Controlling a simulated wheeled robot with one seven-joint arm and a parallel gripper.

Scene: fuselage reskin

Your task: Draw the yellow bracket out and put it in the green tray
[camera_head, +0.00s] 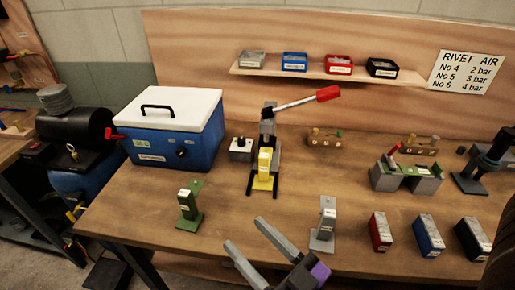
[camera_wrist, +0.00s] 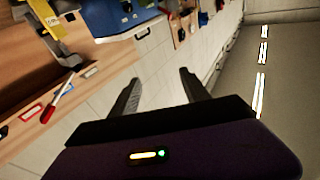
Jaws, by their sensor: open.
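The yellow bracket (camera_head: 265,169) stands upright in the dark lever press (camera_head: 268,128) at the middle of the bench, with a pale label on its face. The press lever, with its red grip (camera_head: 328,93), points up and to the right. My gripper (camera_head: 245,233) is open and empty, in front of the press and apart from the bracket. Its two fingers also show in the wrist view (camera_wrist: 160,78). I cannot make out a green tray.
A green bracket (camera_head: 188,207) and a grey bracket (camera_head: 324,224) stand either side of my gripper. A blue cooler (camera_head: 172,142) is behind left. Red (camera_head: 380,232), blue (camera_head: 428,235) and black (camera_head: 471,239) boxes stand at right. A grey fixture (camera_head: 388,180) holds a green piece.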

